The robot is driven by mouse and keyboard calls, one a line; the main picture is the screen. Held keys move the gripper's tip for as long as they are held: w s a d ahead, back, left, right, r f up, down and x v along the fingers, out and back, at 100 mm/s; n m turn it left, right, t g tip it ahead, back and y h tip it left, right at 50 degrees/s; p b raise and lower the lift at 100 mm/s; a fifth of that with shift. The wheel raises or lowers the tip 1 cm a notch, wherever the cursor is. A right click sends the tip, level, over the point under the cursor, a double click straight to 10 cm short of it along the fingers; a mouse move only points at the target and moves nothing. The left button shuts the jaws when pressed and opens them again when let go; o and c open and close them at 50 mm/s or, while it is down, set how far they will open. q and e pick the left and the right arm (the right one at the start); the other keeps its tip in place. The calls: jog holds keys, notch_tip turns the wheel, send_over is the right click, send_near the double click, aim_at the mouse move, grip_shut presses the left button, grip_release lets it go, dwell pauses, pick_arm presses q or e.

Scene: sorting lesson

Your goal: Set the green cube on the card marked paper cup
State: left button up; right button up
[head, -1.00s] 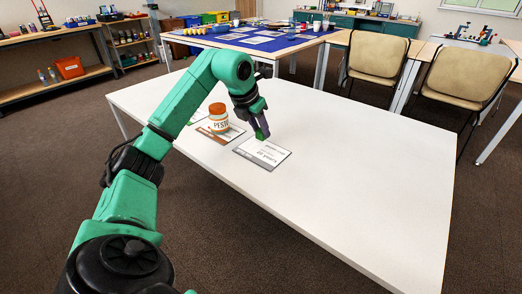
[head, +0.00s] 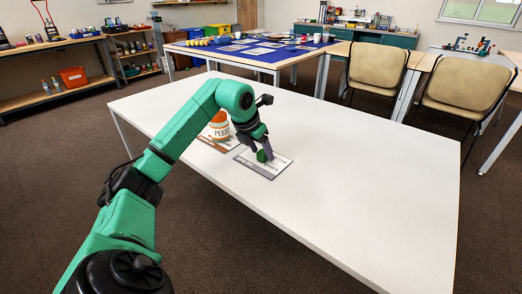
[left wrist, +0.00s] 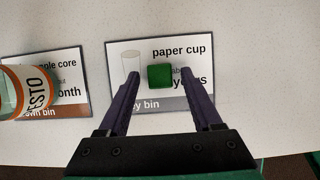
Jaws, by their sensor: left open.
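The green cube (left wrist: 160,76) rests on the paper cup card (left wrist: 117,57) in the left wrist view, near the card's middle and covering some of its print. In the head view the cube (head: 262,156) shows beside my fingers, over the card (head: 281,164). My left gripper (left wrist: 159,82) is open, with one dark finger on each side of the cube and a visible gap to both. In the head view my left gripper (head: 266,150) reaches down to the card. My right gripper is not in view.
A pesto jar (head: 219,127) stands on the apple core card (left wrist: 71,66), just left of the paper cup card. The white table (head: 360,190) is clear to the right. A blue-topped table (head: 262,51) and two chairs (head: 376,72) stand behind.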

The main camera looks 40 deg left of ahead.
pick_arm(q)
jog(key=shift+r, duration=0.25)
jog(key=p+v, duration=0.2)
jog(key=v, duration=1)
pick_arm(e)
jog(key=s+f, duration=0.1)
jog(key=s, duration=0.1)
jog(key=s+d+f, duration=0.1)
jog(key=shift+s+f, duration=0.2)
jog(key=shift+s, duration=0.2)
pick_arm(q)
jog(key=shift+f, duration=0.15)
